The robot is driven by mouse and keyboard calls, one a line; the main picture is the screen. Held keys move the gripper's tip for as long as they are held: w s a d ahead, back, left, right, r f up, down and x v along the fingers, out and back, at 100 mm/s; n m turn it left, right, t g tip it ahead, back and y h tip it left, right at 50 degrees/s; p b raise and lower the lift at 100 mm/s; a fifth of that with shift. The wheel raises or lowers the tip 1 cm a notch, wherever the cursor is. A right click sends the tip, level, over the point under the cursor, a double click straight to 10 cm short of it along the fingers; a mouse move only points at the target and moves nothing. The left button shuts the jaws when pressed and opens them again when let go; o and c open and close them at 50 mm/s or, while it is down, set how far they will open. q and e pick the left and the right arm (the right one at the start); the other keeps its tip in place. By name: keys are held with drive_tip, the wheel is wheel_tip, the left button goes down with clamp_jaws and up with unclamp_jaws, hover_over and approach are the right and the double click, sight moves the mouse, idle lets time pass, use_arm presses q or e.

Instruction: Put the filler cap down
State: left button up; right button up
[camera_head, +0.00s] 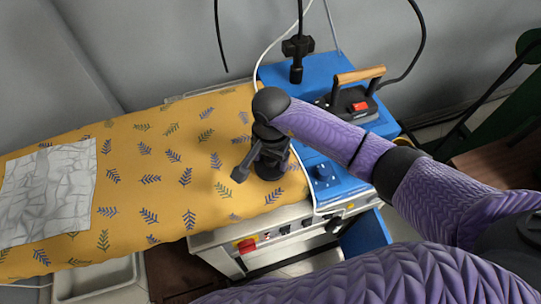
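My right gripper (256,163) is over the right end of the yellow leaf-patterned ironing board (160,190), pointing down. Its dark fingers spread toward the left, low over the cloth. A dark rounded shape (275,168) shows at the gripper, close to the board. It may be the filler cap or part of the gripper, as both are black. I cannot tell whether the fingers hold it. A black fitting with a cross-shaped top (297,46) stands at the back of the blue boiler unit (325,70). My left gripper is not in view.
An iron with a wooden handle (358,76) and red switch rests on the blue unit. The middle of the board is clear. Cables hang behind.

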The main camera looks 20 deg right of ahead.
drive_tip(key=shift+r+p, duration=0.3)
wheel_tip(320, 180, up, 12)
drive_tip(key=p, duration=0.1)
drive_tip(key=shift+p, duration=0.35)
drive_tip(key=shift+f, duration=0.1)
